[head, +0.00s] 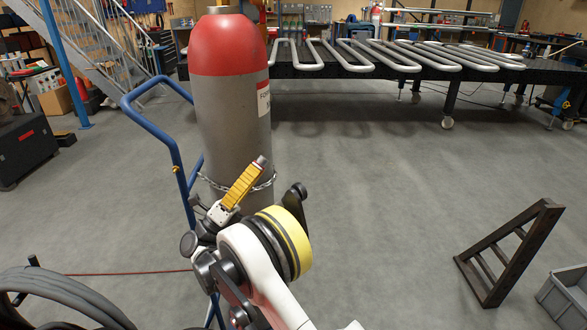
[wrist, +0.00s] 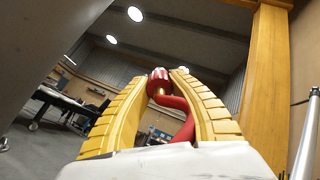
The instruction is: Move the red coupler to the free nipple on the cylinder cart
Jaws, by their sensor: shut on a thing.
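My gripper (head: 256,168) is in front of the grey gas cylinder (head: 232,120) with the red top, its yellow fingers angled up and to the right near the chain. In the wrist view my gripper (wrist: 168,74) is shut on the red coupler (wrist: 158,77) at its fingertips. A red hose (wrist: 178,104) bends down from the coupler between the fingers. The cylinder stands upright on the blue-framed cylinder cart (head: 172,150). In the head view the coupler's red body cannot be made out. I cannot make out the free nipple in either view.
A dark table (head: 330,72) with serpentine coils (head: 375,55) stands behind. A dark step frame (head: 508,255) and a grey crate (head: 566,298) are at the right. A grey hose coil (head: 65,290) lies at lower left.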

